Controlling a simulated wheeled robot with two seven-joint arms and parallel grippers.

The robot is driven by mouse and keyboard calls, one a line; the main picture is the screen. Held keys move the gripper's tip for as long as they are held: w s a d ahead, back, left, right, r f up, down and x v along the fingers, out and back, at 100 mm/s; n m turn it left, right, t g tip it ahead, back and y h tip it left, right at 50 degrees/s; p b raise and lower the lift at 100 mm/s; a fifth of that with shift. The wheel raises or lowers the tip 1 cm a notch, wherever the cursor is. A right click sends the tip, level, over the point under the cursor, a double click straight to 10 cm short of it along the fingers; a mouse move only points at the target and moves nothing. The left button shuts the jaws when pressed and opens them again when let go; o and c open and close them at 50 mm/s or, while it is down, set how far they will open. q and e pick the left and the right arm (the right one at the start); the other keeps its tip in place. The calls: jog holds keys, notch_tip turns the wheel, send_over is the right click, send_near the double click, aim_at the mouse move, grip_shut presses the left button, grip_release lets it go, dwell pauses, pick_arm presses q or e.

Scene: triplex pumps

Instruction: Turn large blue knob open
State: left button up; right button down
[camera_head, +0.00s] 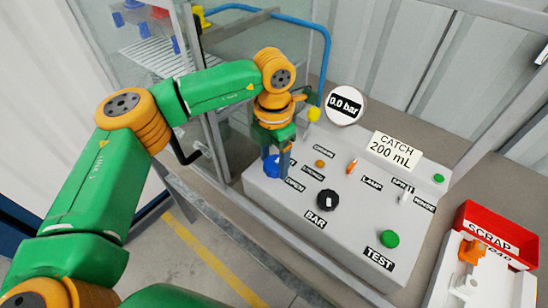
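The large blue knob (270,167) is on the left end of the top of a light grey control panel (270,199), beside a small label that seems to read OPEN. My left gripper (278,166) reaches down over the knob from above, with its fingers at the knob. One grey-blue finger shows along the knob's right side and partly covers it. The gap between the fingers is not clear, so I cannot tell whether they are shut on the knob or only around it. My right gripper is not in view.
The panel also carries a black BAR knob (327,200), a green TEST button (389,239), small switches and a gauge (345,105) reading 0.0 bar. A red SCRAP bin (497,229) stands at right. A glass-sided metal frame (213,135) stands close behind my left arm.

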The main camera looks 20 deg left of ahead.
pick_arm(q)
jog(key=shift+c, duration=1.4)
jog(key=shift+m, duration=0.4)
jog(key=m+b, duration=0.1)
jog(key=m, duration=0.2)
jog(key=shift+w+f, duration=0.1)
jog(key=m, duration=0.3)
jog(key=shift+m+b, duration=0.3)
jog(key=shift+b, duration=0.05)
jog(key=m, duration=0.5)
jog(key=shift+w, duration=0.15)
jog(key=m, duration=0.5)
jog(key=shift+m, duration=0.4)
